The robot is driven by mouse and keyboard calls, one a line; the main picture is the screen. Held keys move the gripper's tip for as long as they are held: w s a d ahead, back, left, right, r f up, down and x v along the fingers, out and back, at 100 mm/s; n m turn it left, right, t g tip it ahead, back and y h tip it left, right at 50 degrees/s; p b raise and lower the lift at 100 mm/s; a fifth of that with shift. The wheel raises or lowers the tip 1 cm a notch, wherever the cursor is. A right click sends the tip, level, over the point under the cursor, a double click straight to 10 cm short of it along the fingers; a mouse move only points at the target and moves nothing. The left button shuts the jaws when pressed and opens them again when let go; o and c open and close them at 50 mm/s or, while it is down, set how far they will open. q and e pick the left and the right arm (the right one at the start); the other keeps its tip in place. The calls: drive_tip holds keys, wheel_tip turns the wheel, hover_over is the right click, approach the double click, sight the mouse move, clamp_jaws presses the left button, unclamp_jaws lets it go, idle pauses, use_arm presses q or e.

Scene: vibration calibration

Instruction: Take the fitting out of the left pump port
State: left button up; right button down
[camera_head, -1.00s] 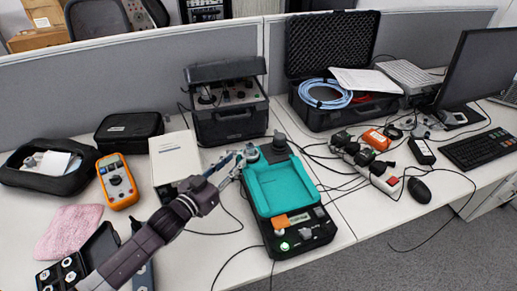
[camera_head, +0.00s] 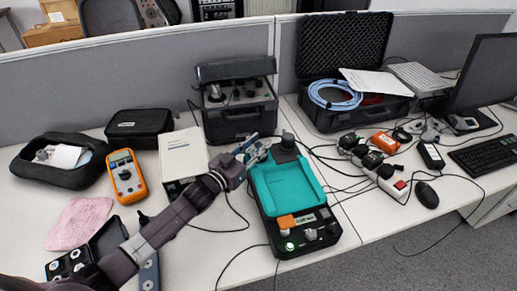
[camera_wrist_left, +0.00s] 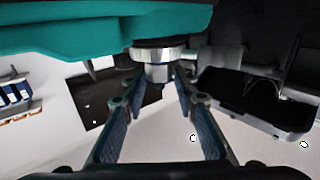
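The pump (camera_head: 290,184) is a black unit with a teal tray-like top, standing on the middle desk. My left gripper (camera_head: 258,150) is at its far left corner, where the left port is mostly hidden behind the fingers. In the left wrist view a fitting (camera_wrist_left: 154,55) with a silver ring and a darker narrow end shows below the teal edge. My left gripper (camera_wrist_left: 158,88) is open there, with one finger on each side of the fitting's narrow end. I cannot tell if the fingertips touch it. My right gripper is not in view.
A dark knob-like part (camera_head: 288,141) stands at the pump's far right corner. A black instrument case (camera_head: 239,112) is behind, and a pale box (camera_head: 183,154) is left of the gripper. An orange multimeter (camera_head: 126,177) lies farther left. Cables run around the pump.

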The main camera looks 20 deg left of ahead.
use_arm(q)
clamp_jaws()
drive_tip(key=shift+r, duration=0.15)
